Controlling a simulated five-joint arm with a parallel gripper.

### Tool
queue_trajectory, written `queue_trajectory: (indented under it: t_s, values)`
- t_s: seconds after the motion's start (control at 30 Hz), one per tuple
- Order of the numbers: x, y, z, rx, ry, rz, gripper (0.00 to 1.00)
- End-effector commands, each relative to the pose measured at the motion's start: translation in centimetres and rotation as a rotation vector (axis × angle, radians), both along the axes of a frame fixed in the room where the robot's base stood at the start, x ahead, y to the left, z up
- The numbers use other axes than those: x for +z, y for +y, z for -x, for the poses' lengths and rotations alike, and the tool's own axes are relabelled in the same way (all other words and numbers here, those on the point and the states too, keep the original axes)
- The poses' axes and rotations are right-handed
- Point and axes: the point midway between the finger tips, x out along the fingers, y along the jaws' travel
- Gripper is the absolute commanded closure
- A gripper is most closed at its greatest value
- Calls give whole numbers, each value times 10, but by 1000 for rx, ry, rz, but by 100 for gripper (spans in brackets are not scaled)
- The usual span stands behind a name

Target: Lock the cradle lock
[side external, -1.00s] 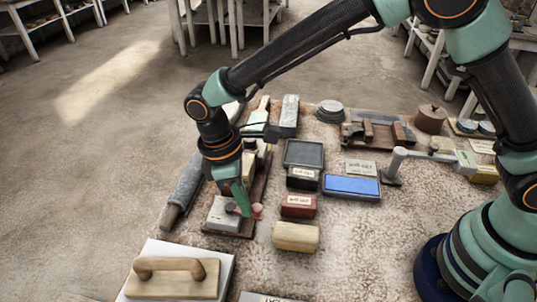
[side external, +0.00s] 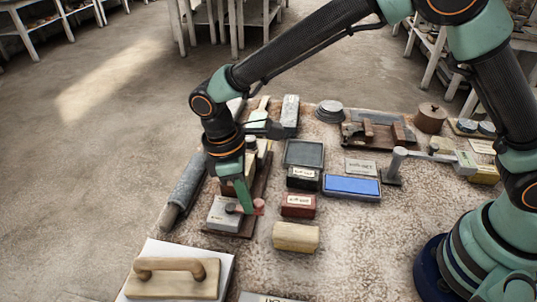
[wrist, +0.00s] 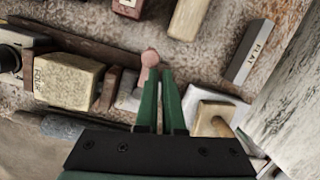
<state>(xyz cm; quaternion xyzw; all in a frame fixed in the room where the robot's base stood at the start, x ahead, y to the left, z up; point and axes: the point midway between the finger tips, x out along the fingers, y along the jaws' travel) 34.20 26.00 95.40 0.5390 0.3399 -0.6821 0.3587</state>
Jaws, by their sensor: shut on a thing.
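The cradle (side external: 262,180) is a long dark wooden base at the left of the table, with blocks along it and a pale grey block (side external: 222,214) at its near end. The lock is a lever with a pinkish-red knob (side external: 259,204) beside that block; the knob also shows in the wrist view (wrist: 150,58). My gripper (side external: 247,208) points down at the lever and is shut on it, just left of the knob. In the wrist view, my green fingers (wrist: 161,78) are close together beside the knob. The fingers hide part of the lever.
A red box (side external: 298,206) and a yellowish block (side external: 296,237) lie to the right. A grey roller (side external: 183,190) lies left of the cradle. A wooden-handled float (side external: 172,277) is in front. Bare table shows around the yellowish block.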

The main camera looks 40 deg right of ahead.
Motion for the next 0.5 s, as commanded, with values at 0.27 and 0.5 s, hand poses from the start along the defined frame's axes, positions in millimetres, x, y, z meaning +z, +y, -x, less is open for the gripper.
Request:
queue_trajectory:
  t_s: [0.27, 0.5]
  values:
    - [-3, 4, 2, 0, 16, 15, 100]
    - [-2, 14, -1, 1, 7, 12, 100]
